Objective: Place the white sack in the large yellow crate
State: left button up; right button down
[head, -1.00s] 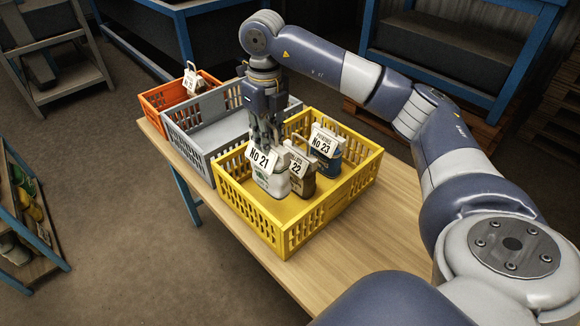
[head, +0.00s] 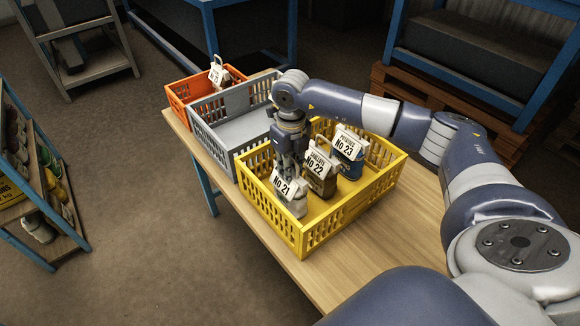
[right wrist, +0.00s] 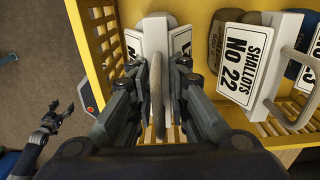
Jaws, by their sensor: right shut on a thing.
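The white sack (head: 291,206) with tag No 21 is inside the large yellow crate (head: 272,217), near its left wall. My right gripper (head: 289,178) points down over it, shut on the grey handle (right wrist: 157,85) of its tag clip. In the right wrist view the pale sack top (right wrist: 160,20) shows beyond the fingers, largely hidden by clip and tag. I cannot tell whether the sack bears fully on the crate floor. My left gripper (right wrist: 64,106) shows small at the left of the right wrist view, its fingers apart and empty.
A brown sack tagged No 22 (head: 324,181) and a blue sack tagged No 23 (head: 350,165) stand beside it in the crate. A grey crate (head: 222,145) and an orange crate (head: 180,98) with a sack stand behind on the wooden table (head: 408,222).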

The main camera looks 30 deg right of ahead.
jog(key=c, duration=1.5)
grip_release()
jog(key=shift+f, duration=0.1)
jog(key=shift+c, duration=0.2)
notch_tip(320, 180, up, 12)
jog(key=shift+r+b, duration=0.15)
jog(key=shift+b, duration=1)
